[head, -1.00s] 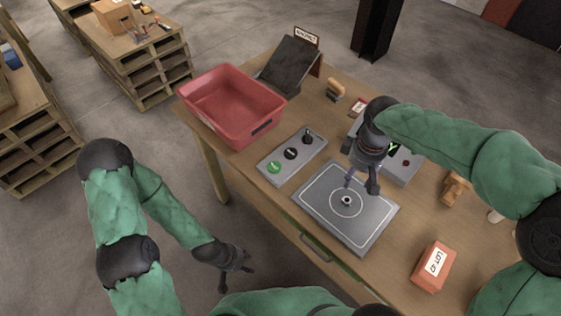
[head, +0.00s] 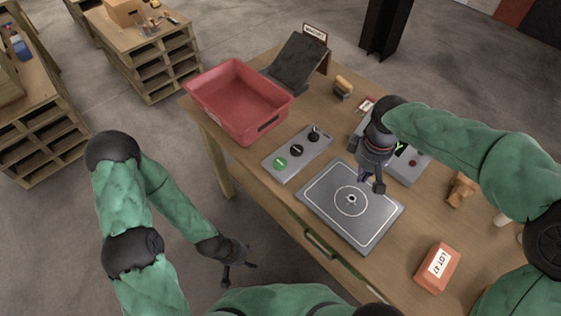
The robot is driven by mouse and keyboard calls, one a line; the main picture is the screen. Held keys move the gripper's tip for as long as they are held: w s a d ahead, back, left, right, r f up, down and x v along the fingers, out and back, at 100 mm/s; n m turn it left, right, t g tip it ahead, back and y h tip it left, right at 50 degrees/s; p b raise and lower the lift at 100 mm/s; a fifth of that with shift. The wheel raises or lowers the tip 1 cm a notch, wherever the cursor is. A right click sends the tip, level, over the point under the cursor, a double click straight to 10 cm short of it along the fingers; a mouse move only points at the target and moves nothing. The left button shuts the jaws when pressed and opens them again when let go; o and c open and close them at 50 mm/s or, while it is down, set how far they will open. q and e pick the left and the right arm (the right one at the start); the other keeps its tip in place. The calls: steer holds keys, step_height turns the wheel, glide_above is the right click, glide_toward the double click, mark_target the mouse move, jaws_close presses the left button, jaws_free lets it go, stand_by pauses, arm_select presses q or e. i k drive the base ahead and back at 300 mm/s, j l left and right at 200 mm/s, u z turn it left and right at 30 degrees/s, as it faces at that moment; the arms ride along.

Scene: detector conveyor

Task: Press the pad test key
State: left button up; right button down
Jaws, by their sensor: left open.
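A grey pad (head: 330,214) with a white outline and circle lies on the wooden table. A small dark-and-white round piece (head: 351,199) sits at its middle. A grey control box (head: 289,163) beside it carries a green button (head: 280,163), a black button (head: 297,150) and a black lever switch (head: 314,133). I cannot read their labels. My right gripper (head: 371,181) points down over the pad's far right part, apart from the round piece; its finger gap is unclear. My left gripper (head: 238,268) is open and empty, off the table's front edge.
A red bin (head: 238,100) stands at the table's left. A grey device (head: 412,165) with a green display is partly behind my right arm. An orange lot box (head: 437,267), a wooden piece (head: 461,189) and a dark sloped stand (head: 297,61) are also on the table.

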mark_target(279, 163)
steer(key=i+j+z, duration=0.1)
steer(key=j+z, duration=0.15)
steer(key=j, duration=0.4)
steer(key=j+z, duration=0.25)
steer(key=j, duration=0.4)
